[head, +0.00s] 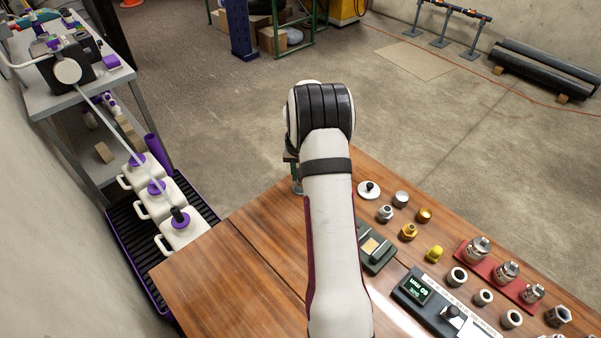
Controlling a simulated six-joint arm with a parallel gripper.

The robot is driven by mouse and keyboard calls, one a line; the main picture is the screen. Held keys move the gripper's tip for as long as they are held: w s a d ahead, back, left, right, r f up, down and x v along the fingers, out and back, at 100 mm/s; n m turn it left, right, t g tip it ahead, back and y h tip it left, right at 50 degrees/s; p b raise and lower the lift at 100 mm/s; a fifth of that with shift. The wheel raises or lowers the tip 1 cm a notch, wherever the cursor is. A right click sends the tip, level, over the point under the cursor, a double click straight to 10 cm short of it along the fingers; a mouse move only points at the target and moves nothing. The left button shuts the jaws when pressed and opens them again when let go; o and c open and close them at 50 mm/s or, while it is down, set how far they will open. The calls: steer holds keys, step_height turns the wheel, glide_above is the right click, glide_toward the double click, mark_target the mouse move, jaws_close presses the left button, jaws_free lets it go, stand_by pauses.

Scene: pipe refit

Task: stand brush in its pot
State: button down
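My arm reaches up through the middle of the head view and ends in a black and white wrist. My gripper is hidden behind this wrist, so its fingers and anything they hold do not show. I cannot make out the brush. A small white round piece with a black knob (369,190) sits on the wooden table (215,270) right of my arm; I cannot tell whether it is the pot. A small greenish and grey item (297,187) shows partly at the left edge of my arm, mostly hidden.
Several metal and brass fittings (409,232) stand on the table's right side. A red strip (513,284) holds larger fittings. A dark device with a green display (418,288) lies in front. White jugs (184,232) stand on a black rack at left. The table's left part is clear.

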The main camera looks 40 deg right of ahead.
stand_by(0.4)
steer(key=c, duration=0.6)
jaws_free()
steer(key=shift+o, duration=0.7)
steer(key=shift+r, duration=3.45)
steer(key=shift+a, duration=0.1)
